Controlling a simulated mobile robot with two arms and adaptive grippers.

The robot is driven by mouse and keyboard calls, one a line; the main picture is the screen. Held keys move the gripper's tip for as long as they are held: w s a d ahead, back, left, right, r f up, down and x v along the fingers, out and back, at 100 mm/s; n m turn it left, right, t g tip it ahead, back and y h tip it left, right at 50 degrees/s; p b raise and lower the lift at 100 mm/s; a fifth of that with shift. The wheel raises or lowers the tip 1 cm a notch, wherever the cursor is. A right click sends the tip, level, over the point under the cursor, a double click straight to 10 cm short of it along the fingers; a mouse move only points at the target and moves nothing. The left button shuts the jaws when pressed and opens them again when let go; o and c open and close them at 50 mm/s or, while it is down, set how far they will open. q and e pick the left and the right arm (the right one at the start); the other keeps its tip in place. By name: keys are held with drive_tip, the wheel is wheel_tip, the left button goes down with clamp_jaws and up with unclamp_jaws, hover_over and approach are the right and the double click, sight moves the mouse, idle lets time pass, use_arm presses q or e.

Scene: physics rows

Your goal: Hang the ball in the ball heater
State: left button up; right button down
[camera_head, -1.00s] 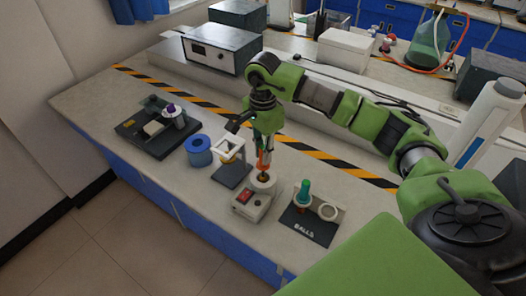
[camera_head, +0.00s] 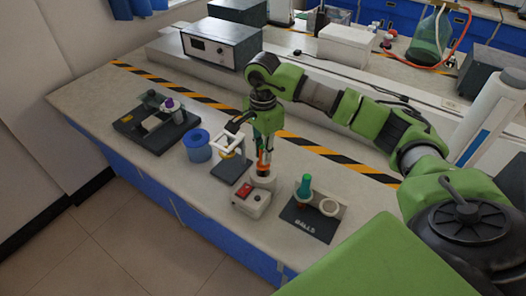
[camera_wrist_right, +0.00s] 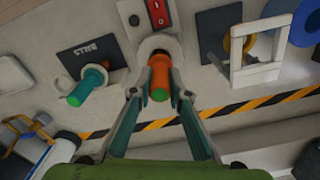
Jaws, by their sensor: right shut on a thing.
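My right gripper (camera_head: 264,160) is shut on the upright orange handle (camera_head: 263,163) of the ball. The handle also shows between the fingers in the right wrist view (camera_wrist_right: 159,78), with a green end toward the camera. The ball heater (camera_head: 251,202) is a white box with a red switch and a round white collar (camera_head: 262,180). The handle's lower end is at the collar opening; the ball itself is hidden, so I cannot tell how deep it sits. My left gripper is not in view.
A black BALLS stand (camera_head: 311,223) right of the heater holds a green-handled piece (camera_head: 304,187) beside an empty-looking white ring (camera_head: 329,207). A white frame stand (camera_head: 230,163) and a blue spool (camera_head: 197,145) are close on the left. The bench front edge is nearby.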

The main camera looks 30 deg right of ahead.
drive_tip(key=shift+f, duration=0.15)
drive_tip(key=shift+f+b, duration=1.05)
drive_tip(key=shift+f, duration=0.1)
drive_tip(key=c, duration=1.8)
unclamp_jaws()
drive_tip(key=shift+c, duration=0.2)
drive_tip(key=o, duration=0.4)
drive_tip(key=shift+r+p, duration=2)
drive_tip(key=shift+r, duration=1.5)
